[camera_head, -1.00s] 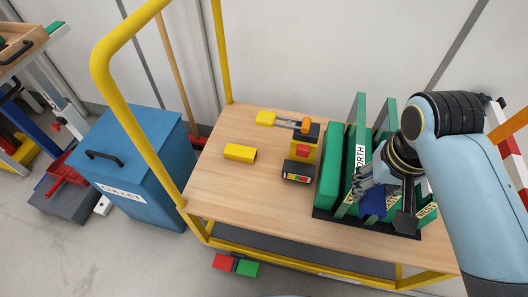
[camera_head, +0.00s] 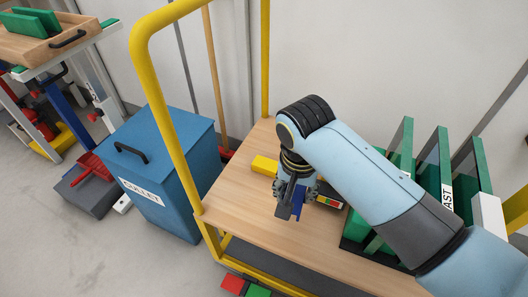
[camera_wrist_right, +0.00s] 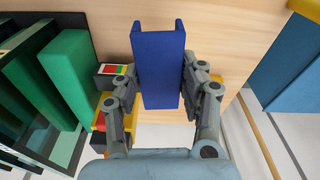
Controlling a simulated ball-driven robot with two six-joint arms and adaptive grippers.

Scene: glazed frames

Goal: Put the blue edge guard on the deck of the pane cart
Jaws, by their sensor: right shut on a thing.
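The blue edge guard (camera_wrist_right: 160,65) is a channel-shaped piece held between the fingers of my right gripper (camera_wrist_right: 160,88) in the right wrist view. In the head view it shows partly behind the fingers (camera_head: 298,204). My right gripper (camera_head: 295,195) points down over the left part of the wooden deck (camera_head: 240,200) of the pane cart. The guard looks upright and close to the deck; I cannot tell whether it touches. The bare deck also shows in the wrist view (camera_wrist_right: 225,45). My left gripper is in neither view.
A yellow block (camera_head: 264,166) lies just behind the gripper. A dark device with a red and green label (camera_head: 328,202) stands to its right, partly hidden. A green-padded rack (camera_head: 405,145) stands further right. The cart's yellow rail (camera_head: 158,100) and blue CULLET bin (camera_head: 160,165) are left.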

